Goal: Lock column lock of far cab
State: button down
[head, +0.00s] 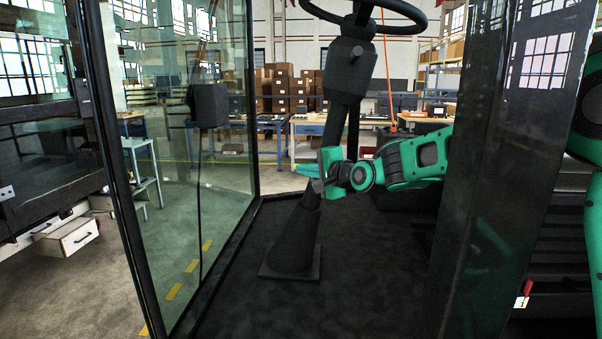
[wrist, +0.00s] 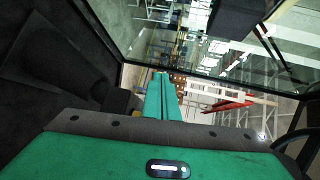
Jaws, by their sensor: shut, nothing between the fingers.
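The black steering column (head: 345,98) rises from a conical boot (head: 293,238) on the cab floor, with the steering wheel (head: 395,8) on top. My green gripper (head: 304,168) is at the column's lower part, just above the boot, with its fingers pointing left. A small grey piece (head: 318,186) shows beside the gripper; I cannot tell whether it is the column lock or part of my wrist. In the wrist view the two green fingers (wrist: 161,95) are together and empty, with the dark boot (wrist: 45,55) to their left. Contact with the column cannot be told.
A glass panel in a black frame (head: 254,100) bounds the cab on the left. A dark glossy post (head: 490,180) stands at the right, in front of part of my arm. The dark cab floor (head: 370,275) is clear around the boot. Workbenches and stacked boxes (head: 290,95) stand behind.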

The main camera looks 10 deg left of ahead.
jog(key=v, duration=0.8)
jog(key=shift+s+d, duration=0.2)
jog(key=shift+s, duration=0.15)
jog(key=s+d+f+n+g+h, duration=0.15)
jog(key=s+d+f+h, duration=0.35)
jog(key=d, duration=0.6)
jog(key=s+d+f+n+g+h, duration=0.1)
jog(key=s+d+f+g+h, duration=0.15)
jog(key=s+d, duration=0.65)
jog(key=s+d+f+n+g+h, duration=0.1)
jog(key=s+d+f+h, duration=0.3)
jog(key=d, duration=1)
jog(key=s+d+f+g, duration=0.2)
jog(key=s+d, duration=0.1)
jog(key=s, duration=0.6)
jog(key=s+d+f+g+y, duration=0.1)
jog(key=s+d, duration=0.3)
jog(key=s, duration=0.6)
jog(key=s+d+f+g, duration=0.3)
jog(key=s+f+g, duration=0.1)
jog(key=s, duration=0.6)
jog(key=shift+d, duration=0.3)
